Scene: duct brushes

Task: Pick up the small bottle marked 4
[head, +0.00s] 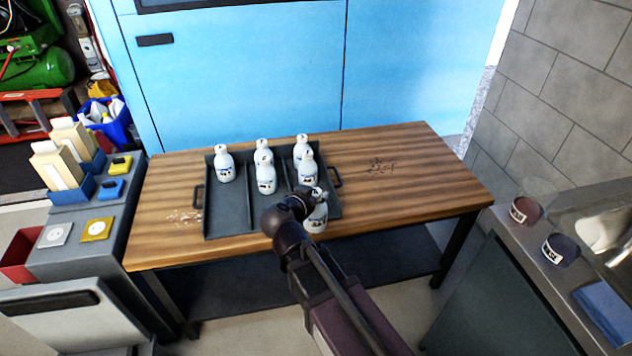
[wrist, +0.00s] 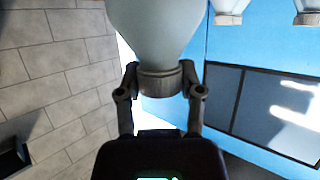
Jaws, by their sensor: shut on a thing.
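My gripper (head: 308,197) is at the front right of the dark tray (head: 222,222) on the wooden table. In the wrist view its two fingers (wrist: 159,78) are closed on the cap and neck of a white bottle (head: 317,217), whose body also shows there (wrist: 158,25). The held bottle looks upright; I cannot tell whether its base touches the tray. Several similar white bottles stand in the tray: one at left (head: 224,165), two in the middle (head: 266,180) (head: 262,148), and two at right (head: 307,168) (head: 301,148). Their marks are too small to read.
The tray has dividers and side handles. The table (head: 420,180) is clear right of the tray except for dark specks. A blue cabinet (head: 240,70) stands behind. A grey unit with boxes (head: 95,210) is at left; a counter with two cups (head: 525,210) (head: 560,250) is at right.

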